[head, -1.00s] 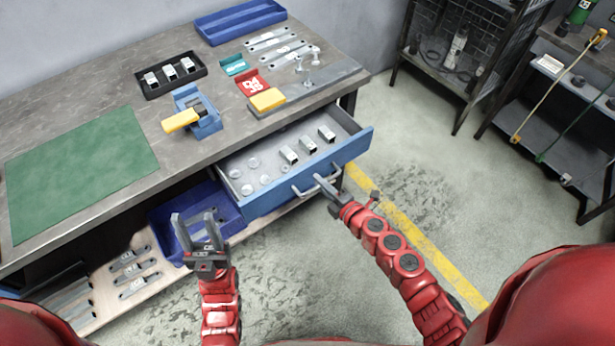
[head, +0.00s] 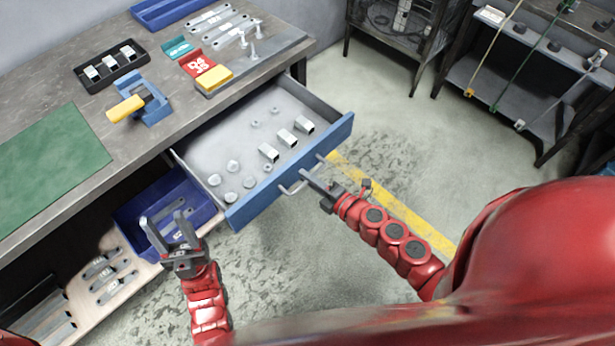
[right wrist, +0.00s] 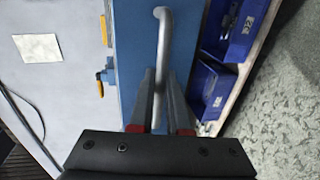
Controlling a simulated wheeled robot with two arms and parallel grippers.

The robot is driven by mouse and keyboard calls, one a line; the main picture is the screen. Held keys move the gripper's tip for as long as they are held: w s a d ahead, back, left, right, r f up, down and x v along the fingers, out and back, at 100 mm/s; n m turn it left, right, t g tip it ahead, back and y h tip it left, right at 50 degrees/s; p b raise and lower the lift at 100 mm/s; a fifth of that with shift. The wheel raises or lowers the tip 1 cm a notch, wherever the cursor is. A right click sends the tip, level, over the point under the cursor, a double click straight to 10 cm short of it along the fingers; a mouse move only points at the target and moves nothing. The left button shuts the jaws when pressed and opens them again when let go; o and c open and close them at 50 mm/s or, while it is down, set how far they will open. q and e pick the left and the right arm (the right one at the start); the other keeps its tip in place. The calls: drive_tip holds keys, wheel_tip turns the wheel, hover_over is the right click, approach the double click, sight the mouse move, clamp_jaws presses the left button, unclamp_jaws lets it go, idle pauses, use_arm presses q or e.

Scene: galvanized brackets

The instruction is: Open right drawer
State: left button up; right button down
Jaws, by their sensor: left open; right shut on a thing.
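The right drawer (head: 296,173) has a blue front and stands pulled out from under the workbench. Its grey inside holds several round fittings and 3 metal brackets (head: 285,137). My right gripper (head: 308,178) is shut on the drawer's bar handle (head: 290,189). In the right wrist view the handle (right wrist: 161,50) runs between the two fingers (right wrist: 160,100), in front of the blue drawer front (right wrist: 130,60). My left gripper (head: 170,222) is open and empty, in front of the blue bin on the lower shelf.
A blue bin (head: 135,215) stands on the lower shelf. Floor right of the drawer is clear up to the racks.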

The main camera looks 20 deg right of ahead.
drive_tip(key=c, duration=0.9)
unclamp_jaws()
drive_tip(key=shift+d, duration=0.1)
drive_tip(key=p+v, duration=0.1)
drive_tip(key=v, duration=1.6)
drive_tip(key=shift+s+r, duration=0.1)
